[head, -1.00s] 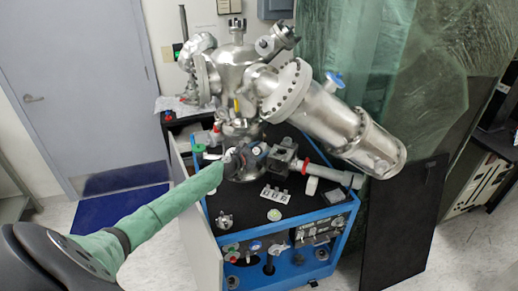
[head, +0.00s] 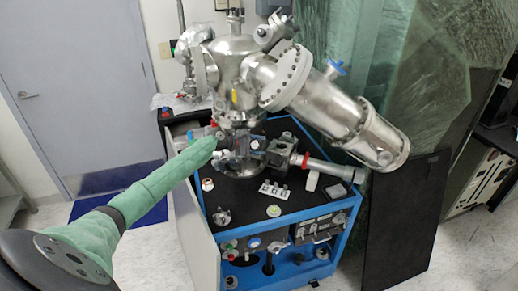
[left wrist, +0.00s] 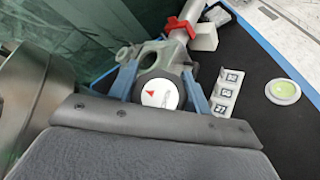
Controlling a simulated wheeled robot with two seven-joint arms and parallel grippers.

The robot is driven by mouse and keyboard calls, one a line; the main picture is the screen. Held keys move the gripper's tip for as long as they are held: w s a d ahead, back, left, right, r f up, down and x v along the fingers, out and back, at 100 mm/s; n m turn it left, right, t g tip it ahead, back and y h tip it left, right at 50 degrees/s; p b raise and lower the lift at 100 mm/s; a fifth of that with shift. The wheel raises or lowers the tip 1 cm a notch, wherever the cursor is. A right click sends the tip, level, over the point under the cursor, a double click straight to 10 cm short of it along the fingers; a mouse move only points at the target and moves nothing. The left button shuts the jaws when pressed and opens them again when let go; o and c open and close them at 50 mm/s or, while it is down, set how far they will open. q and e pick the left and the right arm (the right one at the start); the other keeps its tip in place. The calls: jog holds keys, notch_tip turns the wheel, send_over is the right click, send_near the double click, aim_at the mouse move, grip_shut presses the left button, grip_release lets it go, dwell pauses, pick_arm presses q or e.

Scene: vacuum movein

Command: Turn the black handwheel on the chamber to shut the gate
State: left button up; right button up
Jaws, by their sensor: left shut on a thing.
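The handwheel (left wrist: 160,94) shows in the left wrist view as a dark round knob with a white cap and a red arrow mark. My left gripper (left wrist: 161,88) is shut on it, with one blue finger on each side. The handwheel is too small and too covered to make out there. My right gripper is in neither view.
The chamber stands on a blue cart (head: 346,232) with a black top. A grey pipe (head: 331,168) runs right from the valve block. A labelled block (left wrist: 227,91) and a pale green disc (left wrist: 284,91) sit near the handwheel. A large steel cylinder (head: 350,125) slopes down on the right.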

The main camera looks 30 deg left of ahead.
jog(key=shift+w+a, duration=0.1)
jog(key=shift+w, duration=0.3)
pick_arm(q)
jog(key=o, duration=1)
jog(key=shift+d, duration=0.1)
jog(key=shift+c, duration=0.2)
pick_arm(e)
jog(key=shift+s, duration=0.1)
